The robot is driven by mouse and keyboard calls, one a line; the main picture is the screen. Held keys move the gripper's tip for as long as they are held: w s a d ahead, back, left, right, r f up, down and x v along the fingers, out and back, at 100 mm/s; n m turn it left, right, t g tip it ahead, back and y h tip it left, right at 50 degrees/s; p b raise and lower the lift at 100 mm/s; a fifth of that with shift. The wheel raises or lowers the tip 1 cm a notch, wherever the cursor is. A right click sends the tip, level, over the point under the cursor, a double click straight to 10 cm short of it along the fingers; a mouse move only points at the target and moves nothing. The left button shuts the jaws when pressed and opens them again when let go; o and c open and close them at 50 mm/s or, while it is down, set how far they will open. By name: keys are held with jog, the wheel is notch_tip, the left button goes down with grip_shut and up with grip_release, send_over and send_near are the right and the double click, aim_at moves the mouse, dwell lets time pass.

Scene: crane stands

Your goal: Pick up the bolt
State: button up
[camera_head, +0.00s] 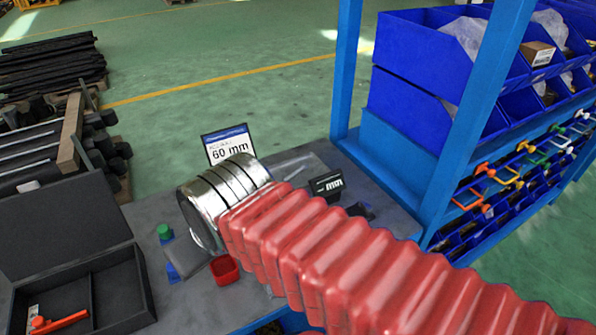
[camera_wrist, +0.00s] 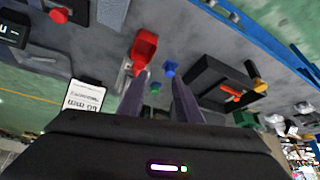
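My gripper (camera_wrist: 161,76) shows in the wrist view with its two dark fingers apart and nothing visibly held between them. A small green piece (camera_wrist: 155,87) shows in the gap between the fingers, and a small blue piece (camera_wrist: 170,69) lies just past the tips. In the head view the green piece (camera_head: 164,232) and the blue piece (camera_head: 172,272) are on the grey bench top. I cannot tell for sure which small piece is the bolt. My red-sleeved arm hides part of the bench and the gripper in the head view.
A black open case (camera_head: 118,292) with an orange tool (camera_head: 62,322) is at left. A "60 mm" sign (camera_head: 229,148) stands behind. Blue shelving (camera_head: 460,140) rises at right.

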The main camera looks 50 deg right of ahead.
aim_at(296, 172)
jog(key=shift+o, duration=0.2)
